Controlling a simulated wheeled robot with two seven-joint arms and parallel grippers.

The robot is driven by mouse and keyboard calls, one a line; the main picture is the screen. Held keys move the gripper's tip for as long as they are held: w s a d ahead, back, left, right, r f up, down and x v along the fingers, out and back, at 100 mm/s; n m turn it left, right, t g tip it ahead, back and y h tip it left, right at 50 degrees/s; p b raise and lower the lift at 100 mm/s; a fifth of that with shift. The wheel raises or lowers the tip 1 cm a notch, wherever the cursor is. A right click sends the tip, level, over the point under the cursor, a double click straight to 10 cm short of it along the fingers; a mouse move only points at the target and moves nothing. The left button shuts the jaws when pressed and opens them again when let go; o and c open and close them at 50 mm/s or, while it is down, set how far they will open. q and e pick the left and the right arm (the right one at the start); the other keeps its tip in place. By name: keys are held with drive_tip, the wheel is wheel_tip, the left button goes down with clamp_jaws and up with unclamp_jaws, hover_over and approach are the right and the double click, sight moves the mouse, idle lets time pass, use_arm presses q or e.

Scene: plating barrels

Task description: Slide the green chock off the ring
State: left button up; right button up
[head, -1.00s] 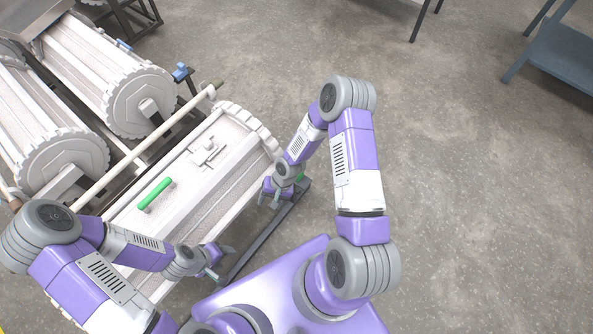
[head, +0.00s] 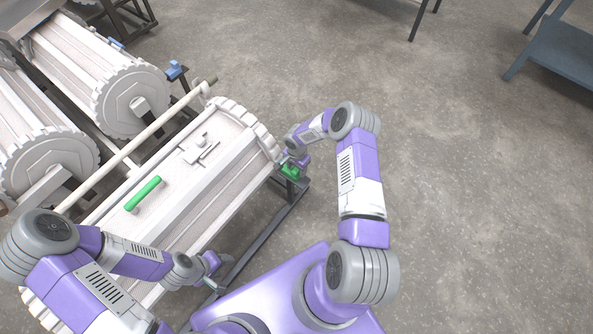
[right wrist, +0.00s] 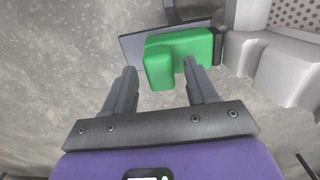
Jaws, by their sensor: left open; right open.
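The green chock (head: 290,171) sits at the right end of the near barrel, on a dark bracket beside the toothed ring (head: 259,128). In the right wrist view, the L-shaped chock (right wrist: 160,68) rests on a dark plate, up against the grey ring teeth (right wrist: 285,73). My right gripper (head: 296,163) is open at the chock. Its fingers (right wrist: 158,76) point at it, with the chock's thicker block between the fingertips and the right fingertip in the notch. Contact cannot be told. My left gripper (head: 216,270) is open and empty by the barrel's front side.
The near barrel's lid has a green bar handle (head: 143,194). A pale rail (head: 135,145) runs behind it, with other barrels (head: 130,98) beyond. A dark frame bar (head: 262,237) runs along the front. Open floor lies to the right, with a blue-grey table (head: 560,55) far right.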

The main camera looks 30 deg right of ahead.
drive_tip(key=shift+f, duration=0.6)
clamp_jaws()
drive_tip(key=shift+s, duration=0.1)
